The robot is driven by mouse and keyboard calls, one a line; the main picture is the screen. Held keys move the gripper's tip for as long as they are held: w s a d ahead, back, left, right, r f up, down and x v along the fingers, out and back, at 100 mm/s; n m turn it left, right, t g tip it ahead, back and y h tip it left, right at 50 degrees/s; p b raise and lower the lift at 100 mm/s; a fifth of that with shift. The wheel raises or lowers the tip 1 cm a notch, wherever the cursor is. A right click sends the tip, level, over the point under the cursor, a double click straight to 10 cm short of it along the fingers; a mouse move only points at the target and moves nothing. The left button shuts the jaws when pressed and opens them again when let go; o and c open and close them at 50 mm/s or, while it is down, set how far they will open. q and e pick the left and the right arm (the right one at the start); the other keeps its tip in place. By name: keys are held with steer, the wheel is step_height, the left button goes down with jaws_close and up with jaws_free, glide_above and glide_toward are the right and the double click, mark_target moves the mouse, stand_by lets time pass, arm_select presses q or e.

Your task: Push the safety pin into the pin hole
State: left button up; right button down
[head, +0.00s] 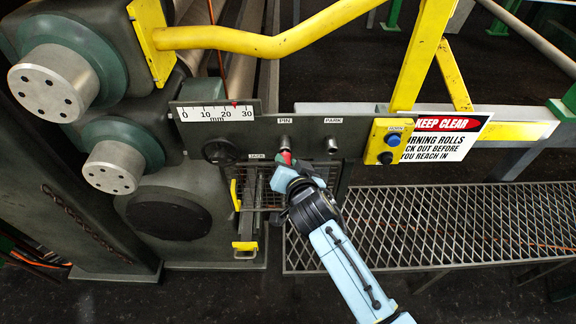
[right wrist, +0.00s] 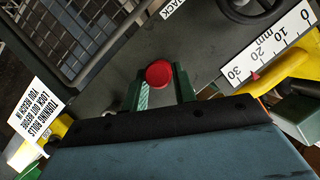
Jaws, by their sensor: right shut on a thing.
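The safety pin shows as a red knob (right wrist: 159,74) between the two green fingers of my right gripper (right wrist: 161,90) in the right wrist view. In the head view the red of the pin (head: 286,157) is small and partly covered by the gripper. My right gripper (head: 283,162) is shut on it, just below the metal socket (head: 285,143) under the PIN label on the grey panel (head: 262,127). The pin's shank is hidden, and I cannot tell whether its tip is in the pin hole. My left gripper is not in view.
Right of the PIN socket is the PARK socket (head: 332,146), then a yellow button box (head: 389,141). A black handwheel (head: 219,151) is to the left. Below are the JACK wire guard (head: 262,190) and a grated walkway (head: 440,228). A yellow rail (head: 270,44) crosses above.

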steer(key=shift+w, duration=0.6)
steer(key=c, duration=0.8)
jaws_free()
steer(key=shift+o, duration=0.2)
steer(key=shift+s, duration=0.15)
steer(key=s+p, duration=0.2)
steer(key=s, duration=0.4)
steer(key=shift+s, duration=0.35)
